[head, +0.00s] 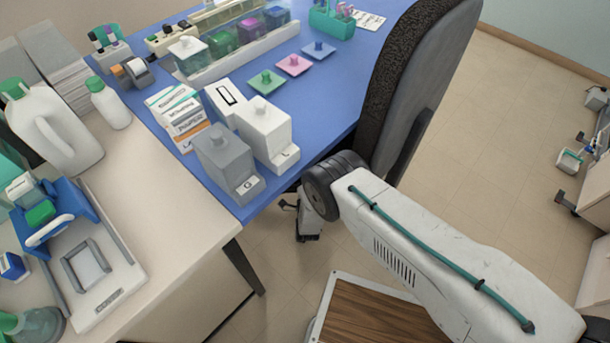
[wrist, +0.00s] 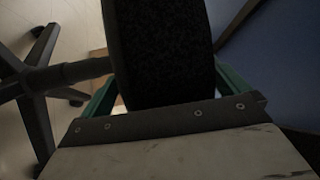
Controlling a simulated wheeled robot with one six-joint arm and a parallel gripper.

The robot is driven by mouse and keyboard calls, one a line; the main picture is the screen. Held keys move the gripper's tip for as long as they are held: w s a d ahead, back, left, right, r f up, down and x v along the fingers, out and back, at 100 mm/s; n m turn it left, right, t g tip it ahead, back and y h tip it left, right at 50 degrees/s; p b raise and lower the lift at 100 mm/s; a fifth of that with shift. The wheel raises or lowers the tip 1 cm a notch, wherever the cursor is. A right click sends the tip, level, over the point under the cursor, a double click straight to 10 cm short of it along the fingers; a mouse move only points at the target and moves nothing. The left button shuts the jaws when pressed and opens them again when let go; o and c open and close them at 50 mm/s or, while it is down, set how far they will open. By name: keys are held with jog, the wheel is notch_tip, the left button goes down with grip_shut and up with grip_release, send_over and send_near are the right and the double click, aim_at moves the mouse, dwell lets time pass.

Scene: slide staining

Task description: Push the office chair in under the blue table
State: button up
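The office chair (head: 415,85), with a dark grey back, stands at the right edge of the blue table (head: 345,65) in the head view. Part of its base (head: 308,225) shows below the table edge. My arm reaches to the chair's near side, and my gripper is hidden there. In the wrist view, my gripper (wrist: 168,80) has its green fingers spread wide on either side of a dark padded part of the chair (wrist: 165,50). A light gap shows beside the left finger. I cannot tell whether the right finger touches. The chair's star base (wrist: 35,85) is at left.
Grey and white containers (head: 225,160) stand near the blue table's corner. A beige counter (head: 165,215) with bottles adjoins it on the left. A table leg (head: 245,267) stands below. Open tiled floor (head: 490,165) lies right of the chair, with equipment (head: 572,160) at far right.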

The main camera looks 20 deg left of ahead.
jog(key=v, duration=0.7)
jog(key=shift+s+d, duration=0.25)
jog(key=shift+s, duration=0.1)
